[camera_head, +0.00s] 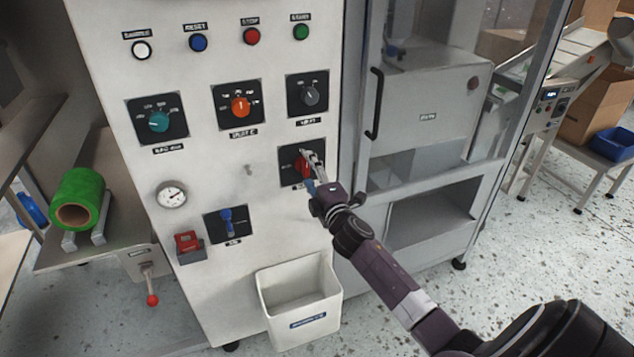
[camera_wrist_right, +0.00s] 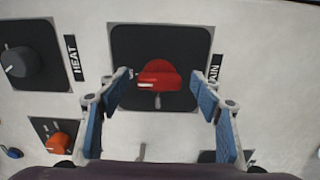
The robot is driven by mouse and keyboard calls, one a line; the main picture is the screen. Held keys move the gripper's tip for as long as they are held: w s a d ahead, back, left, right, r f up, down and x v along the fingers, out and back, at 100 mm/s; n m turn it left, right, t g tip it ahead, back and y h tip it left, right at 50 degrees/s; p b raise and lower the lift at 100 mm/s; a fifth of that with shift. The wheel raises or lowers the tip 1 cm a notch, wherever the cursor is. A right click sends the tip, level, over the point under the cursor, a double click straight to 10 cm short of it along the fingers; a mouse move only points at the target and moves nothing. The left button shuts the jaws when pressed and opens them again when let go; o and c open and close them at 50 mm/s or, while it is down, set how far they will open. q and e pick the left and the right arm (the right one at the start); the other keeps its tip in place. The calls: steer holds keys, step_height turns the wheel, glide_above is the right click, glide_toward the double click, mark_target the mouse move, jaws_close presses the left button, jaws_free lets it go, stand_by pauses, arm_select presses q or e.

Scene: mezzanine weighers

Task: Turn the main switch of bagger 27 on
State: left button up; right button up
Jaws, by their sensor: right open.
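The main switch is a red rotary knob (camera_head: 299,165) on a dark square plate, low on the right side of the light grey panel (camera_head: 262,215). In the right wrist view the red knob (camera_wrist_right: 160,75) sits near the centre of its plate (camera_wrist_right: 185,38). A label ending in "AIN" beside it is partly covered by a finger. My right gripper (camera_head: 308,162) is at this knob. In the right wrist view its blue-padded fingers (camera_wrist_right: 161,84) are open, one on each side of the knob, with gaps showing. My left gripper is not in view.
A grey knob (camera_head: 310,95) labelled HEAT is above the switch, and an orange knob (camera_head: 240,107) is up to the left. A blue-handled switch (camera_head: 227,218) is lower left. A white bin (camera_head: 272,316) stands below; a door handle (camera_head: 374,104) is to the right.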

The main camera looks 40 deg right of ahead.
steer(key=v, duration=1.1)
steer(key=shift+s, duration=0.25)
steer(key=shift+f, duration=0.1)
